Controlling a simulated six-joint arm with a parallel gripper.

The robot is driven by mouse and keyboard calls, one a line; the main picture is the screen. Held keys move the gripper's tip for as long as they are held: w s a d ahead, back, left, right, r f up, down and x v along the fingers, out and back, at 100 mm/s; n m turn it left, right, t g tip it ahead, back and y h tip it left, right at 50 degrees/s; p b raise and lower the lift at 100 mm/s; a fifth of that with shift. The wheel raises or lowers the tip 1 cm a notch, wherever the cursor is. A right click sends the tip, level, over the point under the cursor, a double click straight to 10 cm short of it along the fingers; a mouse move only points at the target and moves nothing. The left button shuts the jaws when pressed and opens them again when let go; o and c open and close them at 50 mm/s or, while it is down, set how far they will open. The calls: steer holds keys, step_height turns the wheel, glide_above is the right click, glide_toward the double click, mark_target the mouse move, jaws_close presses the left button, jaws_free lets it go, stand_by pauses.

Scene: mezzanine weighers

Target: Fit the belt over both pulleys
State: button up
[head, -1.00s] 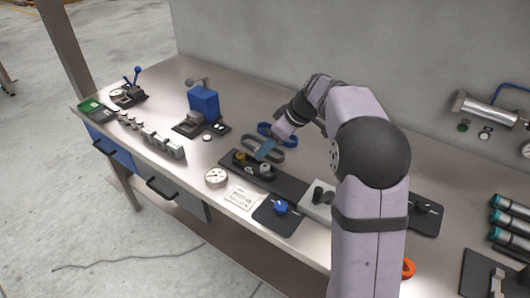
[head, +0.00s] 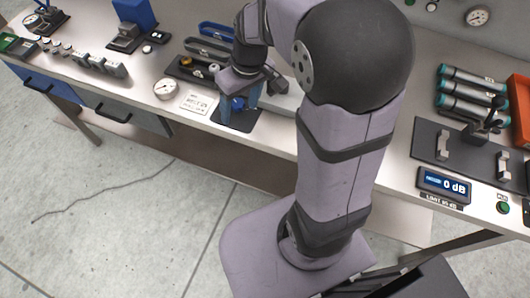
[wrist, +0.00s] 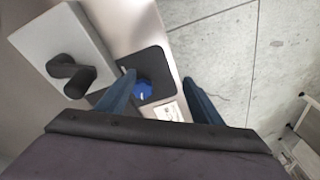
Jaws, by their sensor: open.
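A dark plate (head: 176,73) at the left of my gripper carries a brass-coloured pulley (head: 187,62) and a greyer round part (head: 213,68); my arm hides the plate's right part. Behind it lie a grey belt loop (head: 205,46) and a blue loop (head: 215,29). I cannot tell whether any belt touches the pulleys. My gripper (head: 240,105) is open and points down over a dark pad with a blue knob (head: 238,102). In the wrist view the knob (wrist: 144,91) shows between the blue fingers, not gripped.
A white block (wrist: 55,45) with a dark crank handle (wrist: 72,76) stands beside the pad. A dial gauge (head: 166,89) and a printed card (head: 196,103) lie left of my gripper. The bench's front edge is close.

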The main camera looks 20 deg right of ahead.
steer(key=s+d+f+m+g+h, duration=0.1)
steer(key=s+f+m, duration=0.2)
steer(key=s, duration=1)
steer(key=shift+s+f+h, duration=0.3)
steer(key=shift+f, duration=0.55)
steer(key=shift+d+r, duration=0.1)
steer(key=w+a+f+m+y+b, duration=0.1)
steer(key=a+f+m+y+b, duration=0.2)
steer(key=f+b, duration=1.95)
steer(key=d+f+n+h+b, duration=0.2)
steer(key=d+f+h+b, duration=0.1)
steer(key=f+b, duration=1.8)
steer(key=shift+s+f+n, duration=0.25)
steer(key=shift+s+n, duration=0.15)
steer(key=shift+s, duration=0.05)
